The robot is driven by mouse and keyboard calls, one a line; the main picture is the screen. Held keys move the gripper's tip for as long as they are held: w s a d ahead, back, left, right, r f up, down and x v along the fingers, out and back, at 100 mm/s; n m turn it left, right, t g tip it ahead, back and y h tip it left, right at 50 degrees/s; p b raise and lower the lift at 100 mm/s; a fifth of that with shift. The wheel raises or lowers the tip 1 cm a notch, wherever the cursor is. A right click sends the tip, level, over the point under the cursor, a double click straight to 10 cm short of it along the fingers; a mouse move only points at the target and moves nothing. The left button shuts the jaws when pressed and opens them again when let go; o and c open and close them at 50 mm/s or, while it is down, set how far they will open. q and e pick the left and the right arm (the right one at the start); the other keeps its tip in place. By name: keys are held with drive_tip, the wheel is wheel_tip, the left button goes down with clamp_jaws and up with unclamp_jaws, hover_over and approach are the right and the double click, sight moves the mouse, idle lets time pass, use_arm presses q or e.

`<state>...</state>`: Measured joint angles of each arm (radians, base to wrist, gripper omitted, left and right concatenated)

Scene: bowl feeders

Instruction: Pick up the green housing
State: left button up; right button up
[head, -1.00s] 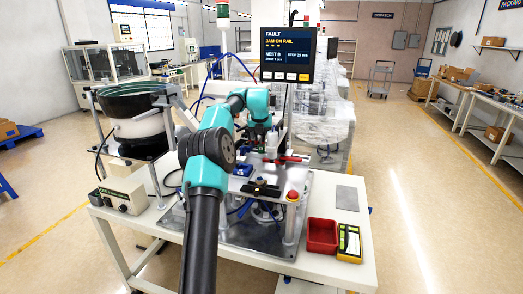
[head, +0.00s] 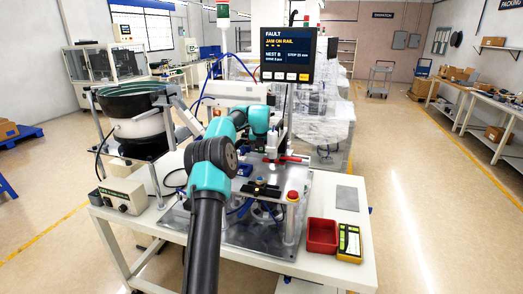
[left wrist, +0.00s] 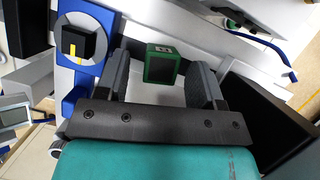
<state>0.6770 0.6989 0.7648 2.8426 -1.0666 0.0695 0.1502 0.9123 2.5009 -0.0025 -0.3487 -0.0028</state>
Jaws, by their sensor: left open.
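The green housing (left wrist: 163,64) shows in the left wrist view as a small green block with a dark front face and a pale mark on top. It sits on a light surface between the two dark fingers of my left gripper (left wrist: 161,80). The fingers are open, with a gap on each side of the housing. In the head view my left wrist (head: 258,120) is above the fixture plate, and I cannot make out the fingertips or the housing there. My right gripper is not in view.
A blue holder with a black block (left wrist: 78,45) stands left of the fingers in the left wrist view. In the head view a red-tipped actuator (head: 293,158) is just right of my wrist. A red bin (head: 322,236) and yellow meter (head: 349,243) sit at the table's front right.

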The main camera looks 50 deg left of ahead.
use_arm(q)
drive_tip(key=shift+a+f, duration=0.1)
drive_tip(key=shift+f, duration=0.15)
drive_tip(key=shift+c, duration=0.3)
drive_tip(key=c, duration=0.9)
drive_tip(key=shift+r, duration=0.1)
drive_tip(key=shift+c, duration=0.2)
